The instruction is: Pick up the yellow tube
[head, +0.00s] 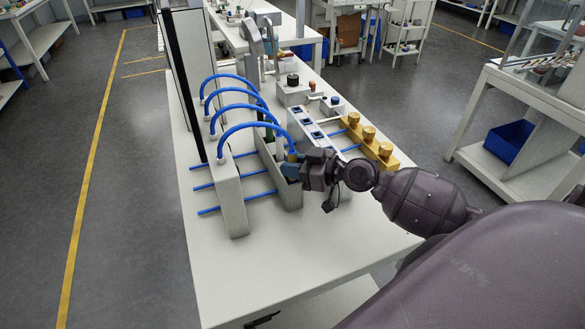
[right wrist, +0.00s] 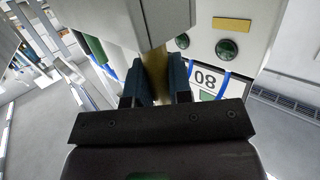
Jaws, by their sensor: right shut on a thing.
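The yellow tube (right wrist: 155,75) sits between the two dark fingers of my right gripper (right wrist: 157,85) in the right wrist view, and the fingers are shut on it. A small yellowish part of the tube (head: 291,157) shows there beside the end of a blue hose. Most of the tube is hidden by the fingers and a grey block. My left gripper is not in view.
A gold block with knobs (head: 381,152) and a grey box with a black knob (head: 292,93) stand farther back. The near part of the white table (head: 300,250) is clear.

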